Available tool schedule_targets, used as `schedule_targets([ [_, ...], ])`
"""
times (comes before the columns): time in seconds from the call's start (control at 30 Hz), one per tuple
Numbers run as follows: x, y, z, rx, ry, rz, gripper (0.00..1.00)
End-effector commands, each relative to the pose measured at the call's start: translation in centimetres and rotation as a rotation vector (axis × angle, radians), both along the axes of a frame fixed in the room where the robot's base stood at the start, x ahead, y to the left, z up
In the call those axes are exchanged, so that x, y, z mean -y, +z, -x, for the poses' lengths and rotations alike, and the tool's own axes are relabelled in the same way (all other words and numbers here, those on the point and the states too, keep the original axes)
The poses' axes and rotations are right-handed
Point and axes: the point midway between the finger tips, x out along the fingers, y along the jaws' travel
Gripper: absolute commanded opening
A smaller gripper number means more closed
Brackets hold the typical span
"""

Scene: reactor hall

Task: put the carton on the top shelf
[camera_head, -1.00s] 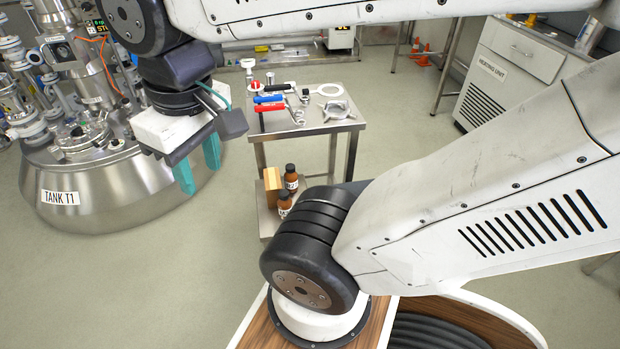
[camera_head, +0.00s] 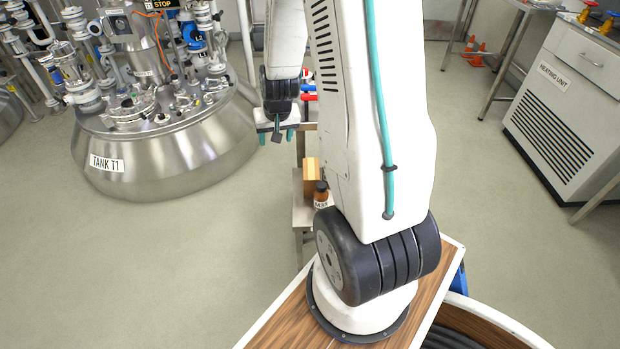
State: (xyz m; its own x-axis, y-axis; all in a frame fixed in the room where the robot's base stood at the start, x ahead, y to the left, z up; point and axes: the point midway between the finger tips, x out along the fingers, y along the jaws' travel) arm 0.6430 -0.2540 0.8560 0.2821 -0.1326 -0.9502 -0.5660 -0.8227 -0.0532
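The carton (camera_head: 311,172), a small tan box, stands on the lower shelf (camera_head: 302,214) of a steel cart, beside a brown bottle. My arm hides part of it. The cart's top shelf (camera_head: 308,126) is mostly hidden behind my arm; red and blue tool handles show at its left end. My gripper (camera_head: 276,136) has its teal fingers pointing down, apart and with nothing seen between them. In the picture it is above and left of the carton, near the cart's left side.
A brown bottle (camera_head: 321,196) stands close to the carton. Tank T1 (camera_head: 165,160) fills the left, with pipes behind it. A heating unit (camera_head: 560,110) stands at the right. The floor between tank and cart is clear.

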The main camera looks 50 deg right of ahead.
Motion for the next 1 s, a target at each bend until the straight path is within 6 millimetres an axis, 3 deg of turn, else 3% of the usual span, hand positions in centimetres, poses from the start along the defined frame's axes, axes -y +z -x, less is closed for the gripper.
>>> schedule_targets([
  [0.03, 1.9, -2.8, 0.4, -0.005, -0.046, 0.004, 0.58],
  [0.1, 4.2, -6.0, 1.0, 0.003, -0.101, 0.020, 0.58],
  [0.3, 8.8, -12.9, 3.3, 0.017, -0.216, 0.067, 0.58],
  [0.53, 10.6, -16.1, 4.6, 0.022, -0.264, 0.092, 0.58],
  [1.0, 11.7, -21.4, 3.4, 0.022, -0.264, 0.092, 0.58],
])
